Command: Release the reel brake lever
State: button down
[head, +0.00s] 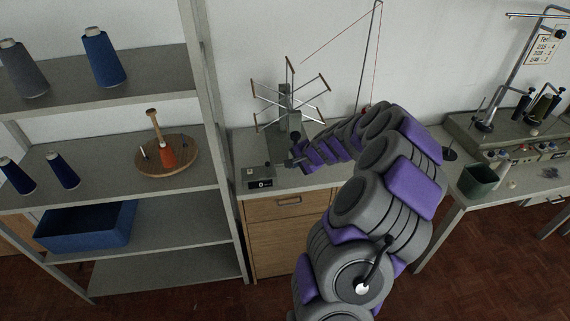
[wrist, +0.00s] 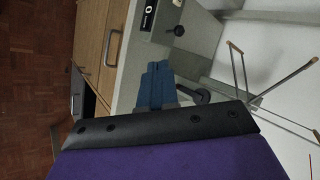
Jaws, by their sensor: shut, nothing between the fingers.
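The reel (head: 289,97), a skein winder with thin wooden-tipped arms, stands on the cabinet top; part of its arms also shows in the wrist view (wrist: 240,75). A small grey box (head: 260,183) with a black label sits at the cabinet's front left edge. In the wrist view a dark knob (wrist: 179,31) stands on this box. I cannot tell for sure which part is the brake lever. My gripper (wrist: 155,72) is shut and empty, its blue fingers pointing toward the box and apart from the knob. A dark curved part (wrist: 198,95) shows beside the fingers.
A shelf rack (head: 222,130) with thread cones and a blue bin (head: 88,228) stands left of the cabinet (head: 289,240). A thin pole (head: 374,50) carrying thread rises behind my arm. A second table (head: 460,185) with a green cup (head: 478,181) is at the right.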

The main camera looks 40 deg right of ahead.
jog(key=w+r+b+x, duration=0.1)
jog(key=w+x, duration=0.1)
jog(key=x, duration=1)
jog(key=shift+r+b, duration=0.35)
jog(key=shift+r+p, duration=0.1)
jog(key=shift+p, duration=0.3)
